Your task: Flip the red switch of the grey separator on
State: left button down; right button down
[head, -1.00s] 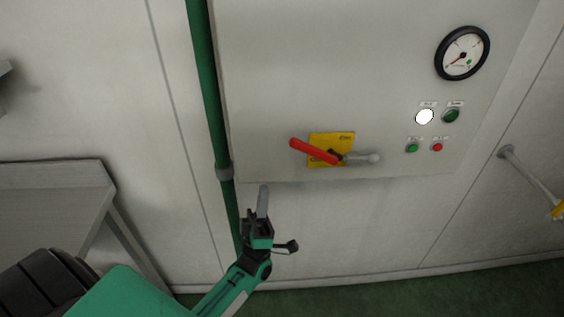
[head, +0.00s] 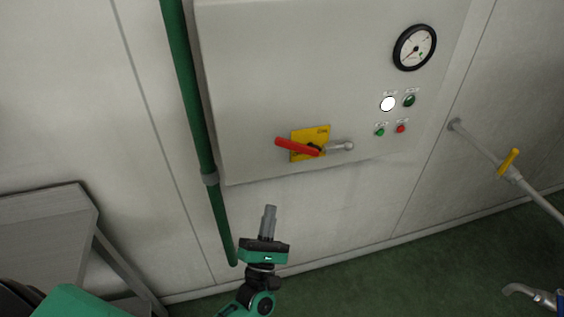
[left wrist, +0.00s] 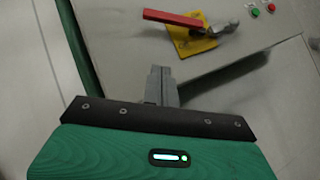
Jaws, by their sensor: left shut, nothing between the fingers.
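The red switch (head: 293,146) is a red lever on a yellow plate (head: 322,133), low on the front of the grey separator cabinet (head: 250,80). Its red arm points left and slightly up, and a grey arm with a round end points right. My left gripper (head: 270,208) is shut and empty, below the switch and apart from it. In the left wrist view the red switch (left wrist: 172,18) lies above my shut left fingers (left wrist: 160,70), with a gap between. My right gripper is in neither view.
A round gauge (head: 414,47), a white lamp (head: 388,104) and several small buttons sit right of the switch. A green pipe (head: 190,90) runs down the cabinet's left side. A grey table (head: 45,215) stands left. A pipe with a yellow handle (head: 508,162) is at right.

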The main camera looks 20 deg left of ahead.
pick_arm(q)
jog(key=p, duration=0.6)
send_near(299, 145)
jog(key=w+a+r, duration=0.2)
jog(key=w+a, duration=0.2)
jog(key=shift+w+d+r+p, duration=0.2)
jog(key=shift+d+r+p, duration=0.15)
jog(key=shift+d+p, duration=0.1)
jog(key=shift+r, duration=0.1)
